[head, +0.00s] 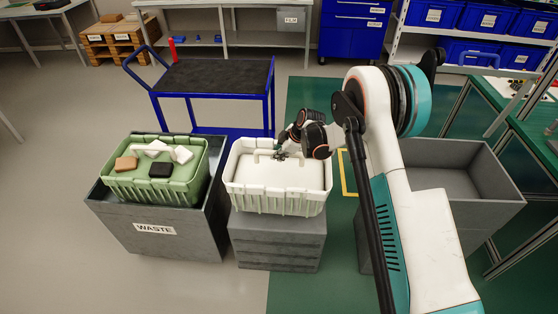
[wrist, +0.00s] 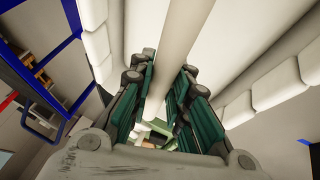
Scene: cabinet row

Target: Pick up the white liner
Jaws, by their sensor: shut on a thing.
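The white liner (head: 250,190) is a ribbed white basket with a bar handle (head: 272,154) across its top. It sits on a grey block-like stand in the middle of the head view. My gripper (head: 279,155) is at the handle, with the arm reaching in from the right. In the wrist view, the pale handle bar (wrist: 176,55) runs between the two green-padded fingers of my gripper (wrist: 162,105), which is shut on it. The liner's white walls show on both sides there. The contact faces of the fingers are partly hidden.
A grey WASTE bin (head: 150,232) at left holds a green liner (head: 150,190) with white, brown and black pieces. The grey stand (head: 278,245) is under the white liner. A blue cart (head: 215,80) stands behind. An empty grey bin (head: 450,180) is at right, behind my arm.

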